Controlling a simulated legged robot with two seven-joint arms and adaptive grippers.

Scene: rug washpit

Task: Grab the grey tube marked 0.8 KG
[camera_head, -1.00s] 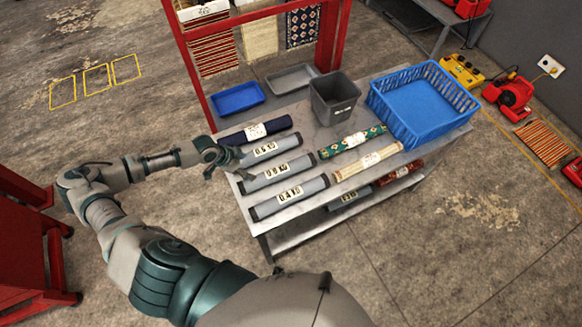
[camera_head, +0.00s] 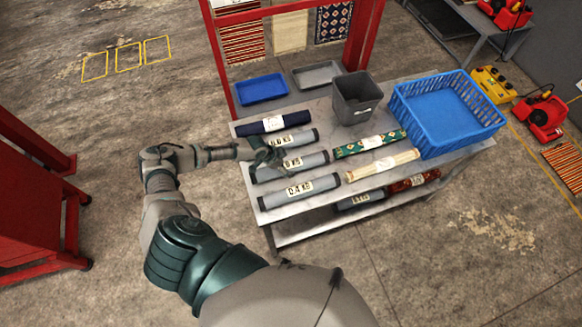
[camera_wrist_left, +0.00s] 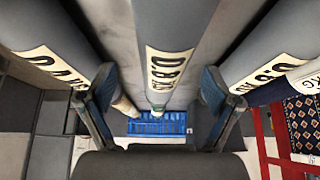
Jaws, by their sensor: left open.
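The grey tube marked 0.8 KG (camera_head: 314,160) lies on the metal table between two similar grey tubes. The 0.6 KG tube (camera_head: 304,136) is behind it and the 0.4 KG tube (camera_head: 298,191) in front. My left gripper (camera_head: 268,156) is open over the left part of the middle tube and hides part of its label. In the left wrist view, the 0.8 tube (camera_wrist_left: 172,30) runs down the centre. The open fingers of my left gripper (camera_wrist_left: 158,88) stand on either side of its line; I cannot tell whether they touch it. My right gripper is out of view.
A navy roll (camera_head: 256,127), a green patterned roll (camera_head: 355,146) and a cream roll (camera_head: 394,162) lie nearby on the table (camera_head: 325,120). A grey bin (camera_head: 355,107) and blue basket (camera_head: 401,112) stand farther right. A red rack (camera_head: 221,75) rises behind.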

